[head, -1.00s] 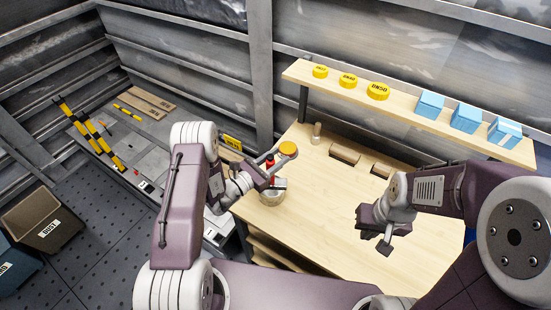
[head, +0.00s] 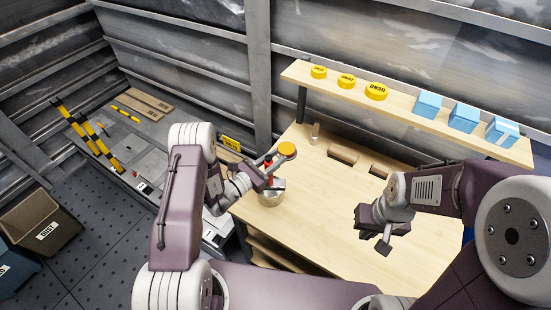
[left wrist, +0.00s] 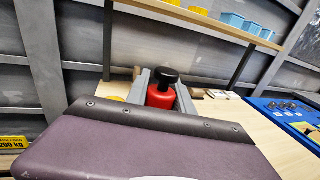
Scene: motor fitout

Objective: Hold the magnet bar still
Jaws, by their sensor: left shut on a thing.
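The magnet bar shows as a red cylinder with a black knob in the left wrist view (left wrist: 160,95). It stands between the two grey fingers of my left gripper (left wrist: 158,88), which is shut on it. In the head view my left gripper (head: 270,180) is over a metal bowl (head: 270,199) at the left end of the workbench. Only a little red of the bar shows there; its lower end is hidden. My right gripper (head: 377,228) hangs empty over the bench's front middle; its finger gap is unclear.
A yellow disc (head: 287,149) is just beyond my left gripper. Wooden blocks (head: 343,154) and a small cylinder (head: 315,133) stand at the bench's back. The shelf (head: 400,105) above carries yellow discs and blue boxes. The middle of the workbench (head: 320,210) is clear.

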